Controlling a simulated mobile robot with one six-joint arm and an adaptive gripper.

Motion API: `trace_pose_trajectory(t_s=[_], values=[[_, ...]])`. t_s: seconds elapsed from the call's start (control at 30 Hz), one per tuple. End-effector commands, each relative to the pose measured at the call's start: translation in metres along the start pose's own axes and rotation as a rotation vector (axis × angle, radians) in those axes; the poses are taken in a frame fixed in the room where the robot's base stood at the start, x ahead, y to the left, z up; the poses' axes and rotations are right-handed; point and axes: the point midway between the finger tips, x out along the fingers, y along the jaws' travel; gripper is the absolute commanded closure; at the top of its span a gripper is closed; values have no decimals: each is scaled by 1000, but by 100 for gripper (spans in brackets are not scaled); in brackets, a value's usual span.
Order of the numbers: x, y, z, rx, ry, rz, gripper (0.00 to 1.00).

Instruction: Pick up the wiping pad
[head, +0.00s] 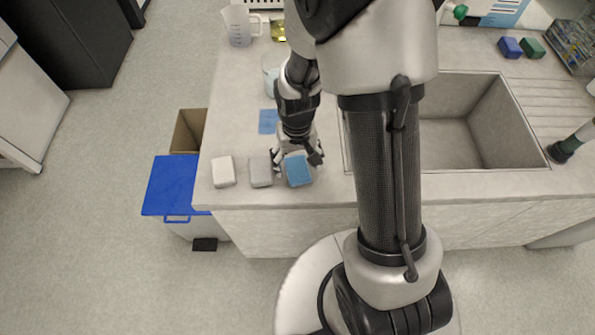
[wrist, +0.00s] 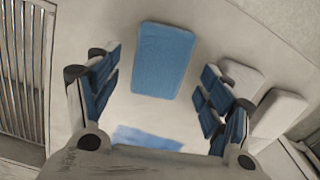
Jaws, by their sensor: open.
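A thick blue pad (head: 299,172), which looks like the wiping pad, lies on the counter (head: 246,203) near its front edge. In the wrist view the blue pad (wrist: 164,60) lies beyond the gap between my fingers, near the top middle. My gripper (head: 297,158) is open and empty, pointing down just behind the pad. In the wrist view its blue-faced fingers (wrist: 160,88) stand wide apart on either side. A thin flat blue cloth (head: 268,121) lies behind the gripper and is partly hidden at the bottom of the wrist view.
A grey pad (head: 260,172) and a white pad (head: 223,171) lie left of the blue pad. A sink (head: 450,120) is to the right. A beaker (head: 270,75) and a jug (head: 238,27) stand behind. A blue-lidded bin (head: 172,185) stands off the counter's left end.

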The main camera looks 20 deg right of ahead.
Motion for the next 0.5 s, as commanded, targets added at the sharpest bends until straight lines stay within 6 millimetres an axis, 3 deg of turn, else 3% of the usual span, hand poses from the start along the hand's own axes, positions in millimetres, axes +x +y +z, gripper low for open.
trace_pose_trajectory(t_s=[0.1, 0.33, 0.5], values=[[17, 0, -1, 1, -1, 0, 27], [17, 0, -1, 0, 1, 0, 27], [17, 0, -1, 0, 1, 0, 38]])
